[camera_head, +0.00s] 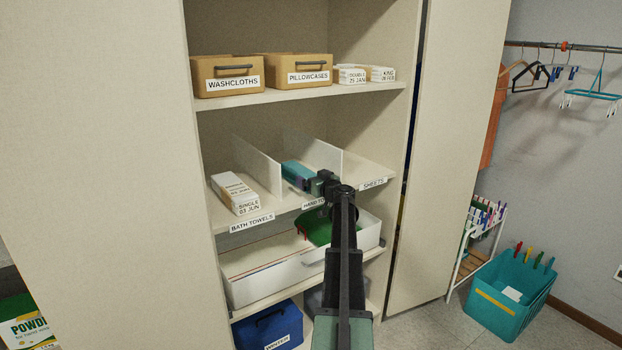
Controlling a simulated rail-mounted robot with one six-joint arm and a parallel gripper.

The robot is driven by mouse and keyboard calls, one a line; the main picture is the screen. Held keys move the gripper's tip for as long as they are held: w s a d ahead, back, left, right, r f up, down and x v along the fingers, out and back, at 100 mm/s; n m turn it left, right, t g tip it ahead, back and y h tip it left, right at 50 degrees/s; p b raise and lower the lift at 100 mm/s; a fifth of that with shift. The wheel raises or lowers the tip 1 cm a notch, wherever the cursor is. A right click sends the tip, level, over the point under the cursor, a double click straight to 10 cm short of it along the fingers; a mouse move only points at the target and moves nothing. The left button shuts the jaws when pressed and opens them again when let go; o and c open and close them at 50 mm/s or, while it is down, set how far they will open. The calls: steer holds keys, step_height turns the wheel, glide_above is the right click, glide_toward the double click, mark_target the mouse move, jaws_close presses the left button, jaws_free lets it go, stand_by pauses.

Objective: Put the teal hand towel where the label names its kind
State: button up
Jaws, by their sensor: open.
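The teal hand towel (296,170) lies on the middle shelf, between two upright white dividers. Below that bay, on the shelf edge, is a label (313,203) reading "HAND TO…", its end hidden by my arm. My gripper (307,184) is open at the near end of the towel, low over the shelf. The gripper hides part of the towel's near end, and I cannot tell whether they touch. The left bay carries the "BATH TOWELS" label (252,222), and the right bay carries the "SHEETS" label (374,183).
A white pack marked "SINGLE 03 JUN" (235,193) lies in the left bay. The dividers (257,167) and (312,153) flank the towel closely. The right bay looks clear. Bins labelled washcloths (227,74) and pillowcases (298,70) stand above. A white drawer (264,273) is below.

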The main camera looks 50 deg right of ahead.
steer(key=v, duration=1)
steer(key=shift+s, duration=0.4)
steer(key=shift+a, duration=0.1)
steer(key=w+a+f+m+g+y, duration=0.1)
steer(key=a+f+g+y, duration=0.4)
steer(key=a, duration=0.9)
steer(key=w+a+f+m+g+y, duration=0.1)
steer(key=a+f+g+y, duration=0.3)
steer(key=a+f, duration=0.7)
steer(key=s+a+n+g+h, duration=0.1)
steer(key=s+a+g, duration=0.15)
steer(key=a, duration=0.95)
steer(key=s+a+g, duration=0.2)
steer(key=a+g, duration=0.2)
steer(key=a, duration=0.8)
steer(key=s+a+f+n+g+h, duration=0.15)
steer(key=a+n, duration=0.35)
steer(key=a, duration=1.1)
step_height(320, 180, up, 15)
steer(key=p, duration=1.4)
steer(key=shift+w+p, duration=0.25)
steer(key=shift+p, duration=0.15)
